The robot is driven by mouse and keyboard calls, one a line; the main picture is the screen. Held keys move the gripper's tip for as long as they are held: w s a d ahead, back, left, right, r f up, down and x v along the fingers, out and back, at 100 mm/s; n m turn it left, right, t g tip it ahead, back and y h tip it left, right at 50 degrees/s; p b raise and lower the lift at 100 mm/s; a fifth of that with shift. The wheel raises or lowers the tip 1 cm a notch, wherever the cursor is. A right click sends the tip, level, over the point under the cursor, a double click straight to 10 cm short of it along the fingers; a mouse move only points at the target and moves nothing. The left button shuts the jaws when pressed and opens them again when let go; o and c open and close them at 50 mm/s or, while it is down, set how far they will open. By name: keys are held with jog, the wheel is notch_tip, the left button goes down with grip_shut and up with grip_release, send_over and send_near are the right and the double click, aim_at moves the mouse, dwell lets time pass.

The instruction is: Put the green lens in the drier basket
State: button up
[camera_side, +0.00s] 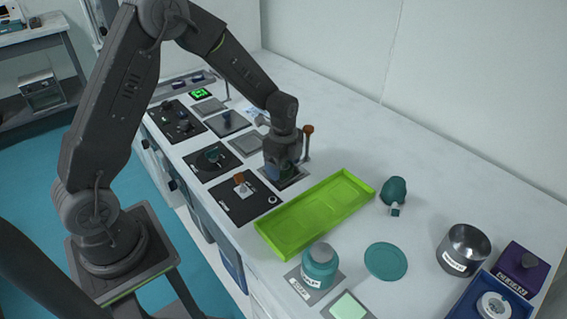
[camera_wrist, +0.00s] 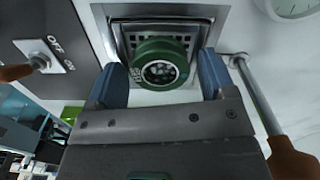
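The green lens (camera_wrist: 160,68) is a thick round green piece with a dark patterned centre in the wrist view. It sits at the mouth of the drier basket (camera_wrist: 118,30), a square metal recess with a perforated floor. My gripper (camera_wrist: 163,75) has its blue fingers on either side of the lens, with a narrow gap showing at each side, so it looks open. In the side view my gripper (camera_side: 279,172) points down low over the square metal surround of the basket (camera_side: 296,181). The lens is hidden there by the gripper. How deep the lens rests is unclear.
An orange-handled lever (camera_wrist: 262,105) stands close right of the basket. An OFF/ON switch panel (camera_wrist: 40,55) lies to its left. A lime tray (camera_side: 318,213), teal bottle (camera_side: 320,268), teal disc (camera_side: 386,261) and steel pot (camera_side: 464,249) stand on the bench nearer the camera.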

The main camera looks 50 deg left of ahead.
aim_at(284, 166)
jog(key=shift+o, duration=0.3)
notch_tip(284, 166, up, 12)
jog(key=s+d+r+n+t, duration=0.3)
jog(key=s+d+r+n, duration=0.1)
jog(key=s+r+n, duration=0.55)
jog(key=s+d+r+n+t, duration=0.1)
jog(key=s+n, duration=0.2)
jog(key=s, duration=0.3)
jog(key=s+n+t, duration=0.1)
jog(key=s+n, duration=0.2)
jog(key=s, duration=0.3)
jog(key=shift+s+d+r+t, duration=0.3)
jog(key=shift+s+d+r, duration=0.05)
jog(key=shift+d, duration=0.05)
